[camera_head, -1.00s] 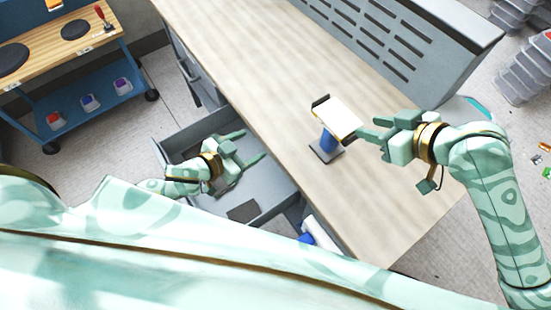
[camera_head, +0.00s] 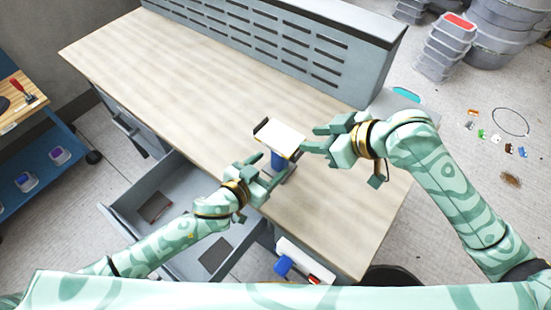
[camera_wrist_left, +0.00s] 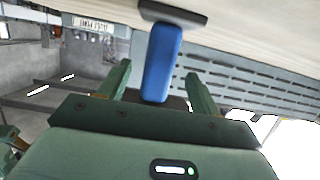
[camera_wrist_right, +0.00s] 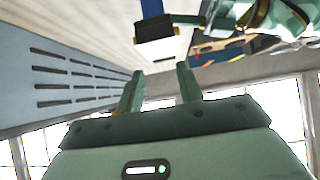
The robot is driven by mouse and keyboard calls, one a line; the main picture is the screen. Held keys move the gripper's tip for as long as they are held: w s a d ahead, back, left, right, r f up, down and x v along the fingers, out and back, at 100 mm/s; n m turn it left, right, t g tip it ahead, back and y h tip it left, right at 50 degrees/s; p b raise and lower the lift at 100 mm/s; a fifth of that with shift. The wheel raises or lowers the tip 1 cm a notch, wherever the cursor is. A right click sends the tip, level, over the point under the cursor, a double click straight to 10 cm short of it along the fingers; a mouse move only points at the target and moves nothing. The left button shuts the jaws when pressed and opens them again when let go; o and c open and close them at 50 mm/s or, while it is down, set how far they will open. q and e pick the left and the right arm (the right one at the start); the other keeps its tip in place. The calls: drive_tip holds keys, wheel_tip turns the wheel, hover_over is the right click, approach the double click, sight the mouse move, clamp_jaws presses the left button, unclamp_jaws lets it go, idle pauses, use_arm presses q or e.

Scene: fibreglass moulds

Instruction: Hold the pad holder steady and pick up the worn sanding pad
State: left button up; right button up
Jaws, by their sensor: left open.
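The pad holder stands on the bench, with a blue handle (camera_head: 279,160) and a pale, tilted, rectangular pad (camera_head: 279,138) on top, dark at its left edge. I cannot tell whether that pad is worn. My left gripper (camera_head: 270,169) is open, at the front of the handle. In the left wrist view the handle (camera_wrist_left: 162,62) shows between its spread fingers (camera_wrist_left: 153,85), with the dark base at the top; contact is unclear. My right gripper (camera_head: 316,139) is open, just right of the pad. In the right wrist view its fingers (camera_wrist_right: 160,75) are apart with nothing between them.
The wooden bench (camera_head: 170,65) is clear left of the holder. A slotted grey panel (camera_head: 280,35) runs along its back. Below the left arm an open grey drawer (camera_head: 185,180) holds dark flat pieces. A white container (camera_head: 303,258) hangs near the bench's front edge.

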sight(275, 161)
use_arm(q)
drive_tip(key=shift+x, duration=2)
